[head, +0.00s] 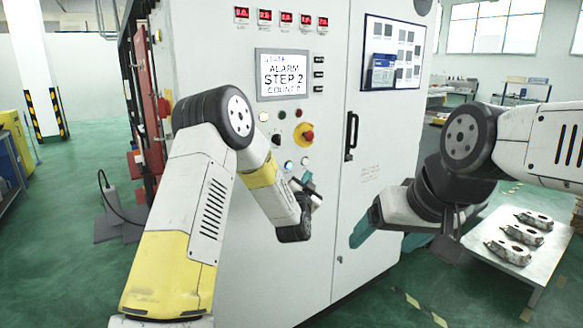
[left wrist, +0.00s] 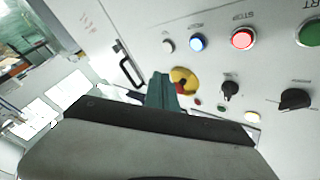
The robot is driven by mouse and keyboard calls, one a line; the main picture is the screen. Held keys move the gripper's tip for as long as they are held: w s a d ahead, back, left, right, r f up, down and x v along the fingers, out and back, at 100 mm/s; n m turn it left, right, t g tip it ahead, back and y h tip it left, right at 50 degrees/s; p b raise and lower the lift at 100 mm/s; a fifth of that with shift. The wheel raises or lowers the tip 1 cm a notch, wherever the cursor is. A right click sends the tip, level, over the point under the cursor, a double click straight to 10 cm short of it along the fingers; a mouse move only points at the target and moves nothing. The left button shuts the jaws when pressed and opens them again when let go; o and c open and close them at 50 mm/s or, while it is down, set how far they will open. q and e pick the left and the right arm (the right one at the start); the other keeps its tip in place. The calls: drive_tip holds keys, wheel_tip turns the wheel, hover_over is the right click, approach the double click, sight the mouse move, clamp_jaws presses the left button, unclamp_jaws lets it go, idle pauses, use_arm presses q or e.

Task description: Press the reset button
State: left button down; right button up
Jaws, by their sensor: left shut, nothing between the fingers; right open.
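The reset button looks to be the blue-lit button (head: 288,165) on the white cabinet, though its label is too small to read surely. It also shows in the left wrist view (left wrist: 198,42), between a white button (left wrist: 168,45) and the red STOP button (left wrist: 243,38). My left gripper (head: 307,180) is shut and empty, just below and right of the blue button in the head view. Its teal fingers (left wrist: 163,92) appear apart from the button in the wrist view; their distance from the panel is unclear. My right gripper (head: 388,235) is open and empty, before the cabinet's right door.
A red and yellow emergency stop (head: 306,134) sits above the button row, with black knobs beside it. The screen (head: 283,75) reads ALARM, STEP 2. A door handle (head: 351,136) stands out at right. A table (head: 545,258) with castings (head: 521,234) is at the right.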

use_arm(q)
drive_tip(key=shift+w+a, duration=0.75)
drive_tip(key=shift+w, duration=0.3)
drive_tip(key=shift+w+a, duration=0.75)
drive_tip(key=shift+w, duration=0.25)
drive_tip(key=shift+w+a, duration=0.75)
drive_tip(key=shift+w, duration=0.3)
drive_tip(key=shift+w+a, duration=0.25)
drive_tip(key=shift+w, duration=0.05)
drive_tip(key=shift+w+a, duration=0.3)
drive_tip(key=shift+w, duration=0.05)
idle(0.6)
drive_tip(key=shift+s+d, duration=0.5)
drive_tip(key=shift+s, duration=0.2)
drive_tip(key=s+d, duration=0.1)
drive_tip(key=s, duration=0.1)
drive_tip(key=s+d, duration=0.2)
idle(0.4)
